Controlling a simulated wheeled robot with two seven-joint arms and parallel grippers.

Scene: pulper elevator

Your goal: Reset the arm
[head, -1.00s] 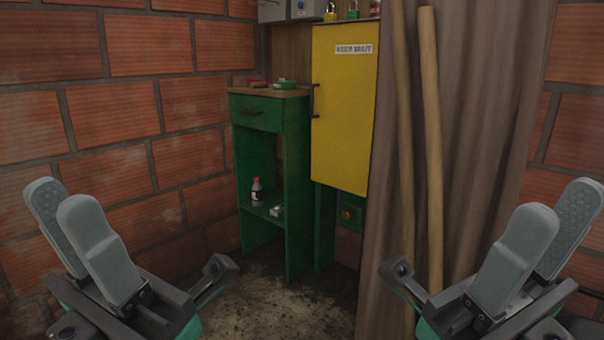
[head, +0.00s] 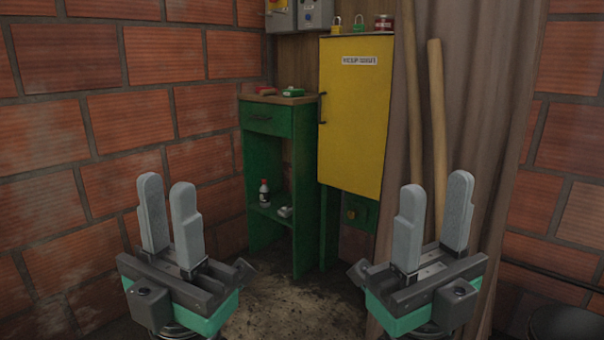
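My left gripper (head: 168,212) is at the lower left of the head view. Its two grey fingers point up with a small gap between them, and nothing is held. My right gripper (head: 433,212) is at the lower right, also with its fingers up and apart, and empty. Both grippers stand clear in front of the furniture, roughly level with each other. The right gripper overlaps the curtain and poles in the picture.
A yellow cabinet (head: 352,118) with a closed door and a green shelf unit (head: 264,120) stand ahead. The shelf holds a bottle (head: 264,193). A brown curtain (head: 490,110) and wooden poles (head: 437,130) are at right. Brick walls flank both sides; the floor (head: 285,305) between the grippers is clear.

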